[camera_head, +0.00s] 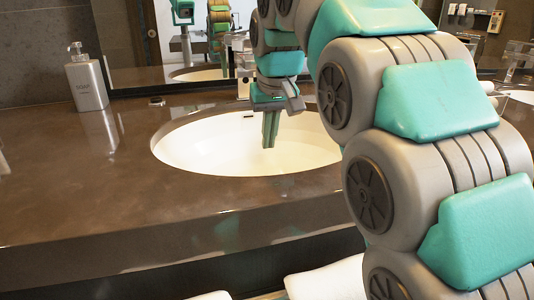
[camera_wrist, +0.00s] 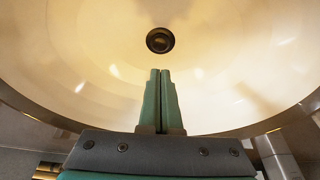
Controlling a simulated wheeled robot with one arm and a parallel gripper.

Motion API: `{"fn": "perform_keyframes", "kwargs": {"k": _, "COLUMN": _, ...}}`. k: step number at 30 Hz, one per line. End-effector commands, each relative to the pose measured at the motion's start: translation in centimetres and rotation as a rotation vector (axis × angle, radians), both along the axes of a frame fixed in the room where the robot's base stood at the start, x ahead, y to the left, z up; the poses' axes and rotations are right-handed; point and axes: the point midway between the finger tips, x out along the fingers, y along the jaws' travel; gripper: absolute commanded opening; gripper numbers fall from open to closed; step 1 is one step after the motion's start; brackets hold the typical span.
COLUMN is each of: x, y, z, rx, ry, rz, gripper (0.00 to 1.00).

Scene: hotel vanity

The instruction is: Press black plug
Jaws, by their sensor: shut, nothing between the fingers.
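The black plug (camera_wrist: 160,40) is a small dark round piece in the bottom of the sink bowl, seen in the wrist view just beyond my fingertips. It is hidden in the head view. The white oval sink (camera_head: 200,148) is set into the brown counter; its bowl fills most of the wrist view (camera_wrist: 60,50). My gripper (camera_head: 269,146) points down over the sink, with its green fingers together and nothing between them. In the wrist view my gripper (camera_wrist: 160,71) appears just below the plug in the picture, and a gap shows between them.
A grey soap dispenser (camera_head: 86,78) stands on the counter (camera_head: 70,190) at the back left. A mirror (camera_head: 125,45) rises behind the counter. A tap shows partly behind my gripper at the sink's back edge.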

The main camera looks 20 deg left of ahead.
Motion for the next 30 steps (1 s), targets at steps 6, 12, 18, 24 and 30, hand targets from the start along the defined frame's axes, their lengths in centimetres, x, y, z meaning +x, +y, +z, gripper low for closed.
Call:
{"fn": "perform_keyframes", "kwargs": {"k": 6, "x": -0.4, "y": -0.2, "z": 1.7, "rx": 0.002, "ry": -0.003, "rz": 0.0, "gripper": 0.0}}
{"fn": "perform_keyframes", "kwargs": {"k": 12, "x": -0.5, "y": -0.3, "z": 2.2, "rx": 0.001, "ry": -0.002, "rz": 0.0, "gripper": 0.0}}
{"fn": "perform_keyframes", "kwargs": {"k": 18, "x": -0.5, "y": -0.3, "z": 2.2, "rx": 0.001, "ry": -0.002, "rz": 0.0, "gripper": 0.0}}
{"fn": "perform_keyframes", "kwargs": {"k": 24, "x": -0.5, "y": -0.3, "z": 2.2, "rx": 0.002, "ry": -0.003, "rz": 0.0, "gripper": 0.0}}
{"fn": "perform_keyframes", "kwargs": {"k": 30, "x": -0.5, "y": -0.3, "z": 2.2, "rx": 0.002, "ry": -0.003, "rz": 0.0, "gripper": 0.0}}
